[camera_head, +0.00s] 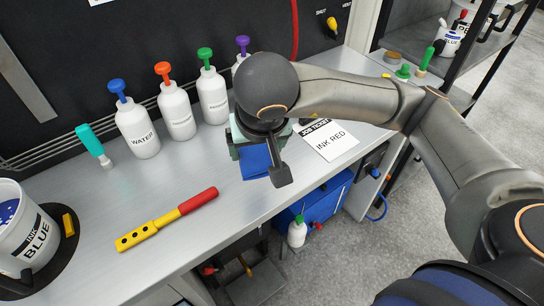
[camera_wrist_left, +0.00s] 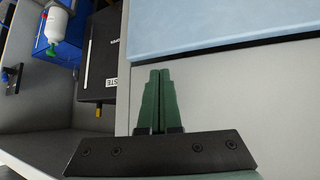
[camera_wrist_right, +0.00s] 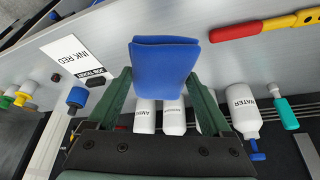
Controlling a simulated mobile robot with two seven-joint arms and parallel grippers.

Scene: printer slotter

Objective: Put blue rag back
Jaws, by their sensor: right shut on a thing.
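The blue rag (camera_head: 255,161) is folded and shows below my right gripper (camera_head: 262,146) over the workbench (camera_head: 100,215) in the head view. In the right wrist view, the rag (camera_wrist_right: 165,60) sits between the two green fingers of the right gripper (camera_wrist_right: 160,78), which is shut on it. Whether the rag touches the bench is hard to tell. My left gripper (camera_wrist_left: 160,72) shows only in the left wrist view, its green fingers pressed together with nothing between them.
White bottles, one labelled WATER (camera_head: 138,128), line the back. A red-yellow tool (camera_head: 168,218) lies in front, and an INK BLUE bucket (camera_head: 25,235) stands left. A job ticket (camera_head: 330,138) lies right of the gripper. A blue bin (camera_head: 318,205) is below the bench.

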